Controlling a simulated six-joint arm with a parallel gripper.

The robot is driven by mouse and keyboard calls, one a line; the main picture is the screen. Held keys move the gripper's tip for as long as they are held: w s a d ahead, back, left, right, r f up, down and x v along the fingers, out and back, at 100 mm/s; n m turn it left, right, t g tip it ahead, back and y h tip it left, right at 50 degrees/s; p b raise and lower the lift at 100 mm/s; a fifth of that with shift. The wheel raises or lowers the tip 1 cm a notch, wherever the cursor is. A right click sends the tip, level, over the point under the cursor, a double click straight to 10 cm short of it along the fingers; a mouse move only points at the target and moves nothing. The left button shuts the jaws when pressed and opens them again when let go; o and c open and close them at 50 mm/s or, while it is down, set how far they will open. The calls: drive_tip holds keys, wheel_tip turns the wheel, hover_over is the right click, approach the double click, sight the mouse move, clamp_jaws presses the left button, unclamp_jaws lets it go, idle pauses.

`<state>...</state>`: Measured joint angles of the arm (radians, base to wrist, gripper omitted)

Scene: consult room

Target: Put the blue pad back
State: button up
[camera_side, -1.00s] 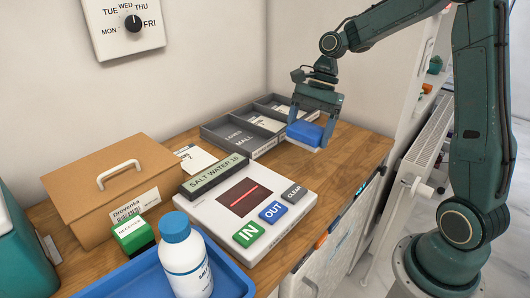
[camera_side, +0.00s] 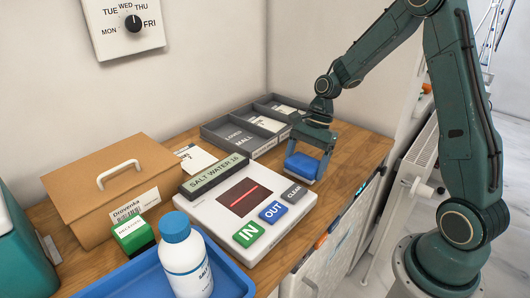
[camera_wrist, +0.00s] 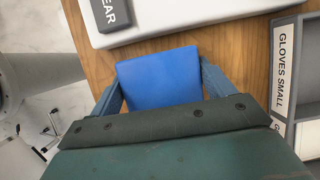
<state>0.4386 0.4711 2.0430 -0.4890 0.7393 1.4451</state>
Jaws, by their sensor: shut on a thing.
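The blue pad (camera_side: 302,166), with a pale underside, is between the fingers of my gripper (camera_side: 305,172), just behind the CLEAR key of the white scanner box. It is low over the bare wooden counter; I cannot tell whether it touches the wood. In the wrist view the blue pad (camera_wrist: 160,78) fills the space between the two fingers of my gripper (camera_wrist: 160,82), which is shut on it. A grey compartment tray (camera_side: 217,141) stands behind and to the left of the pad. Its wall, labelled GLOVES SMALL, shows in the wrist view (camera_wrist: 283,72).
The white box (camera_side: 285,231) has IN, OUT and CLEAR keys and a SALT WATER display. A brown box (camera_side: 100,210), a green box (camera_side: 133,236) and a white bottle (camera_side: 186,265) in a blue tray (camera_side: 232,283) stand left. Wooden counter (camera_side: 350,155) is clear right of the pad.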

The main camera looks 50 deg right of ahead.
drive_tip(key=shift+f, duration=1.05)
drive_tip(key=shift+f, duration=0.2)
drive_tip(key=o, duration=0.9)
drive_tip(key=shift+r, duration=0.1)
drive_tip(key=v, duration=1.2)
drive_tip(key=shift+r, duration=0.1)
